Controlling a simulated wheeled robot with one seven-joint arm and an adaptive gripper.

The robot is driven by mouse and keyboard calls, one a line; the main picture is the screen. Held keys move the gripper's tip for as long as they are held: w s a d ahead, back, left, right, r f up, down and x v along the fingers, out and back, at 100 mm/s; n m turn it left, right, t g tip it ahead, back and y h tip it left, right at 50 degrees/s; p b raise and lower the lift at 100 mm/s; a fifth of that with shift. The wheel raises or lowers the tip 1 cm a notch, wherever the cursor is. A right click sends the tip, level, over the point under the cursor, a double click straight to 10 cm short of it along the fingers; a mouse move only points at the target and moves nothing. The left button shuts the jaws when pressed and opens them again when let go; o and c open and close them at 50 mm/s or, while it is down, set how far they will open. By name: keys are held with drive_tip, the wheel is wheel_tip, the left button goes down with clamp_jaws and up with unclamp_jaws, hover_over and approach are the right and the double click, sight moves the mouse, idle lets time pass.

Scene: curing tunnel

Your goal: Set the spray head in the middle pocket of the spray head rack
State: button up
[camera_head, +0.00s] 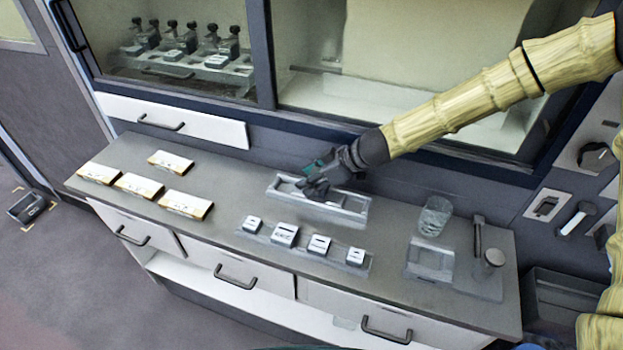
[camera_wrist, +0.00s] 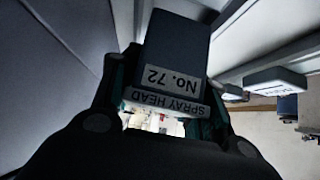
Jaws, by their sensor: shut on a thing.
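My gripper (camera_head: 318,178) is above the long grey rack (camera_head: 347,212) at the back middle of the bench. Its dark fingers also show in the wrist view (camera_wrist: 165,98), shut on a dark block, the spray head (camera_wrist: 178,45). The block carries a label reading "SPRAY HEAD No. 72", upside down in that view. My gripper and wrist cover part of the rack, including its middle. I cannot tell whether the spray head touches the rack.
In front of the rack, a flat strip (camera_head: 268,241) bears several small white-topped blocks. Several labelled panels (camera_head: 185,204) lie at the left. A glass (camera_head: 434,216) and a grey stand (camera_head: 479,283) are at the right. The cabinet front (camera_head: 265,122) rises behind the bench.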

drive_tip(key=shift+f+b, duration=0.5)
drive_tip(key=shift+f, duration=0.1)
idle(0.4)
drive_tip(key=o, duration=1.4)
drive_tip(key=shift+c, duration=0.2)
drive_tip(key=v, duration=1.2)
